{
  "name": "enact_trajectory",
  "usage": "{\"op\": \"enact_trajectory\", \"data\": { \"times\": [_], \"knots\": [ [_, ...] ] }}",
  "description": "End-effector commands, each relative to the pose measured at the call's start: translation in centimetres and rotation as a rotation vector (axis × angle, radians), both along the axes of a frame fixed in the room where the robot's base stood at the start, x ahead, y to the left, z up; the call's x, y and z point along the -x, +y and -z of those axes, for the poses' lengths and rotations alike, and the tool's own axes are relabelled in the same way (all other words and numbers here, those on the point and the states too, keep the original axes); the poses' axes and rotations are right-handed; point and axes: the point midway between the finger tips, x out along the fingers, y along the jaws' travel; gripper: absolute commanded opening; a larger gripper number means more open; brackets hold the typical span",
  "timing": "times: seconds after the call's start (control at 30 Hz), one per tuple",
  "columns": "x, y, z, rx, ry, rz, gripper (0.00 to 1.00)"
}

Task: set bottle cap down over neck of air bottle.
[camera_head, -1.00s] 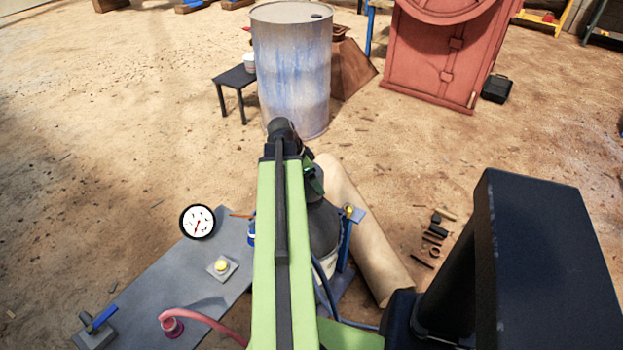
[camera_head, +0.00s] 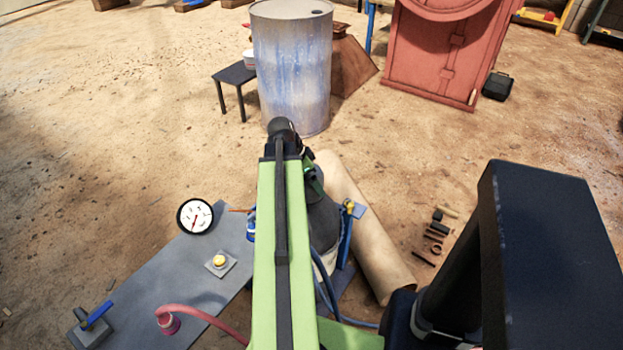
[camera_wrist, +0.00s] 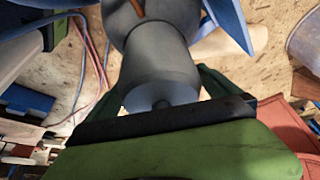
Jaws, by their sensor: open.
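The air bottle (camera_head: 325,222) is a dark grey, rounded bottle, partly hidden behind my green arm in the head view. In the wrist view its shoulder (camera_wrist: 135,12) shows at the top edge. A grey cylinder, which looks like the bottle cap (camera_wrist: 160,62), stands against that shoulder, in line with it. Its pale end faces the camera, with a small dark knob. The neck is not visible; the cap appears to cover it. My gripper (camera_wrist: 166,88) is open, its green fingers on either side of the cap. I cannot tell whether they touch it.
A grey bench plate (camera_head: 165,280) with a gauge (camera_head: 195,217), a yellow button and a pink hose lies left of the bottle. Small parts lie on the sand farther right.

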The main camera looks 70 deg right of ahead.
Motion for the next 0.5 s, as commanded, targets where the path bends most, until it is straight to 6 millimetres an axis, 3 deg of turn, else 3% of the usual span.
{"op": "enact_trajectory", "data": {
  "times": [0.17,0.5],
  "knots": [
    [-0.5,0.5,-2.5,0.0,0.0,-0.001,1.0],
    [-2.6,2.7,-10.3,-0.001,0.001,-0.002,1.0]
  ]
}}
